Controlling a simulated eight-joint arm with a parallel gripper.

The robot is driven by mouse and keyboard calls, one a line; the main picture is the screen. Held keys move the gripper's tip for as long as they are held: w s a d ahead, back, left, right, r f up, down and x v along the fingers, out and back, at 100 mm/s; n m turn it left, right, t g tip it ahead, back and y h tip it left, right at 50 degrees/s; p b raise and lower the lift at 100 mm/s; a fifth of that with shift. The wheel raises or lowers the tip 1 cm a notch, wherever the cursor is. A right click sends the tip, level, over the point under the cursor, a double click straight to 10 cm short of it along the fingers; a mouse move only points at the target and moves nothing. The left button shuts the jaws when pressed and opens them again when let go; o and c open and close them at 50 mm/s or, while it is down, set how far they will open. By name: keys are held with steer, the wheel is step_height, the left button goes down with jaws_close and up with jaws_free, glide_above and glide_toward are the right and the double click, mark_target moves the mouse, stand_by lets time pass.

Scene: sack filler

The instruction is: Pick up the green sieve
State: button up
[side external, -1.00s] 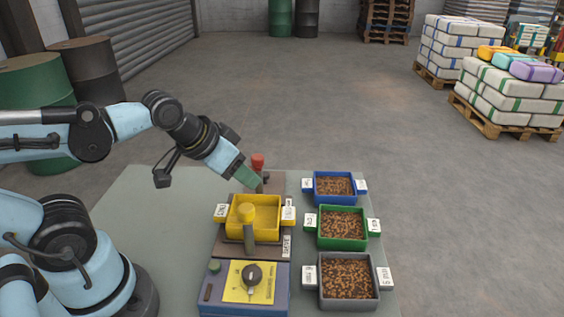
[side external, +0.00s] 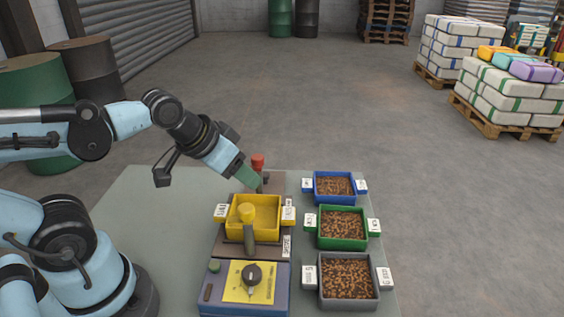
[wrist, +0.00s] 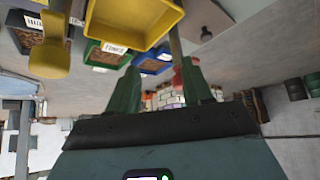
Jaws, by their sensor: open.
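The green sieve (side external: 320,240) sits on the table as the middle one of three trays at the right. It is filled with brown pellets and has a white-labelled tab on each side. In the wrist view, the green sieve (wrist: 100,58) shows partly at upper left. My gripper (side external: 257,184) is left of the green sieve and farther back, pointing down to the right beside the back of the yellow sieve. In the wrist view, my gripper (wrist: 160,88) has its two green fingers apart, with nothing held between them.
A yellow sieve (side external: 236,230) sits in the filler, with a yellow-knobbed lever (side external: 247,212) in front and a red knob (side external: 258,162) behind. A blue sieve (side external: 335,202) and a grey sieve (side external: 322,298) flank the green one closely. A dial panel (side external: 235,283) stands at the front.

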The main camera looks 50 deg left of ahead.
step_height(320, 180, up, 6)
steer(key=n+g, duration=0.7)
steer(key=n, duration=0.1)
glide_above(312, 216)
step_height(312, 216, down, 18)
steer(key=shift+r, duration=0.15)
stand_by(0.5)
steer(key=shift+c, duration=0.2)
jaws_close()
